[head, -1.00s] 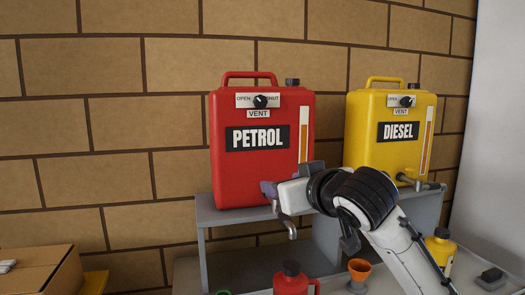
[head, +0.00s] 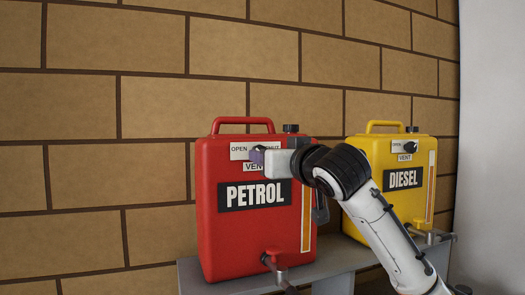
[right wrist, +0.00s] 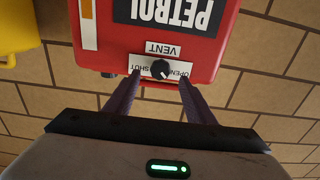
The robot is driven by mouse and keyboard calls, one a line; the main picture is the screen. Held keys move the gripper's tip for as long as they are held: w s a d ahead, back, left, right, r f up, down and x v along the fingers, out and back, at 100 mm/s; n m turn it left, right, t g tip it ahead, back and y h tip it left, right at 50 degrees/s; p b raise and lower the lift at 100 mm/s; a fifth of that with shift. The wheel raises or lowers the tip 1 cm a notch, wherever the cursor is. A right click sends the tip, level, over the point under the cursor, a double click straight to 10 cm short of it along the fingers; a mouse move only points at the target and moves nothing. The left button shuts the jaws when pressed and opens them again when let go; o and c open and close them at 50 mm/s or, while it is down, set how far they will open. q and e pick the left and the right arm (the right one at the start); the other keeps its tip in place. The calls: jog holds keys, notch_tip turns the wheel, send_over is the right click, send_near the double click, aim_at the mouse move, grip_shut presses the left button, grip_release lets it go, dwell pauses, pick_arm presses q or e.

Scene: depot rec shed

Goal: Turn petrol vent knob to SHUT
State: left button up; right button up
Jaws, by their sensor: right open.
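The red petrol can (head: 225,235) stands on a grey shelf. Its white vent plate (head: 240,151) has OPEN on the left and SHUT on the right in the head view, where my right arm hides the knob. The right wrist view shows the can upside down, with the black round vent knob (right wrist: 160,69) on the plate. A small pale mark on the knob seems turned towards the OPEN side. My right gripper (head: 258,157) is open in front of the plate. Its fingers stand on either side of the knob in the right wrist view, without visible contact. My left gripper is not in view.
A yellow diesel can (head: 388,214) with a similar vent knob (head: 410,148) stands to the right on the same shelf (head: 330,262). A tap (head: 272,260) sticks out low on the petrol can. A brick wall (head: 150,105) is behind.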

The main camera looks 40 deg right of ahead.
jog(key=p+x, duration=0.1)
jog(key=x, duration=0.4)
jog(key=shift+f, duration=0.1)
jog(key=c, duration=1.1)
